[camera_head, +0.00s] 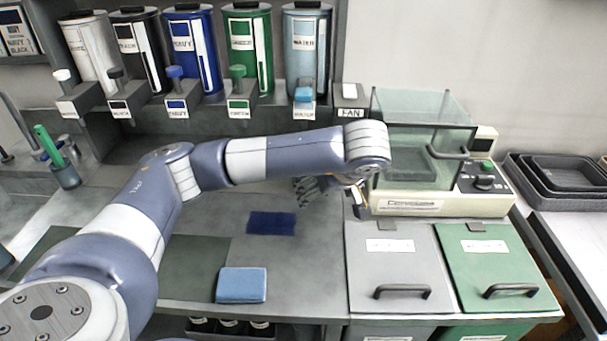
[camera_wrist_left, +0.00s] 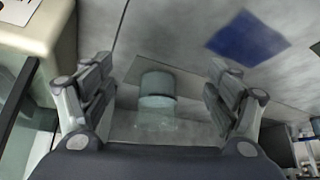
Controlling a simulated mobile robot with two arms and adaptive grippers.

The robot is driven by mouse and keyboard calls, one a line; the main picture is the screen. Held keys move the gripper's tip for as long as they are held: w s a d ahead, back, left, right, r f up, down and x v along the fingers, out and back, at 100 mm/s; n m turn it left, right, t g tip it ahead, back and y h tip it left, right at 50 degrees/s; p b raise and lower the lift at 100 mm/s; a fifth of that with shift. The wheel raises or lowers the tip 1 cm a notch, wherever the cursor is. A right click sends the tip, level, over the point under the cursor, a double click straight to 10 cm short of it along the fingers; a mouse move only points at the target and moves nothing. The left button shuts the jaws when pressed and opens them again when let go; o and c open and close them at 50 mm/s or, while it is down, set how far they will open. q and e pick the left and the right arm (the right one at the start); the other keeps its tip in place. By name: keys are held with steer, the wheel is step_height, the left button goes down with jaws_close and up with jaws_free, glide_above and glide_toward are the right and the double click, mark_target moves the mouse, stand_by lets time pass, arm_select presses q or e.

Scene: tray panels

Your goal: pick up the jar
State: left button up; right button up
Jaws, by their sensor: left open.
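The jar (camera_wrist_left: 157,88) shows in the left wrist view as a small clear vessel with a grey-blue part, on the grey counter. It lies in the gap between the two fingers of my left gripper (camera_wrist_left: 160,78), with space on both sides. My left gripper is open and not closed on it. In the head view my left gripper (camera_head: 330,193) is partly hidden under my wrist, low over the counter beside the glass-topped machine. I cannot make out the jar in that view. My right gripper is in neither view.
The glass-topped machine (camera_head: 415,207) stands close on the right of my wrist. A dark blue patch (camera_head: 272,223) and a blue folded cloth (camera_head: 242,285) lie on the counter. Grey (camera_head: 398,265) and green (camera_head: 495,260) lids are at the front right. Labelled canisters (camera_head: 247,50) line the back.

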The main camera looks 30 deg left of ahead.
arm_select(q)
steer(key=w+a, duration=0.2)
steer(key=a, duration=0.1)
steer(key=w+a, duration=0.1)
steer(key=a, duration=0.1)
steer(key=shift+w+p, duration=0.15)
steer(key=shift+p, duration=0.25)
steer(key=shift+w+a, duration=0.35)
steer(key=shift+a, duration=0.05)
steer(key=a, duration=0.1)
steer(key=w+a, duration=0.1)
steer(key=w+a+p, duration=0.1)
steer(key=shift+w+a+f, duration=0.1)
steer(key=shift+w+a, duration=0.15)
steer(key=shift+a, duration=0.1)
steer(key=shift+w+f, duration=0.1)
steer(key=shift+f, duration=0.15)
steer(key=shift+a+f, duration=0.1)
steer(key=shift+f, duration=0.05)
steer(key=c, duration=1.6)
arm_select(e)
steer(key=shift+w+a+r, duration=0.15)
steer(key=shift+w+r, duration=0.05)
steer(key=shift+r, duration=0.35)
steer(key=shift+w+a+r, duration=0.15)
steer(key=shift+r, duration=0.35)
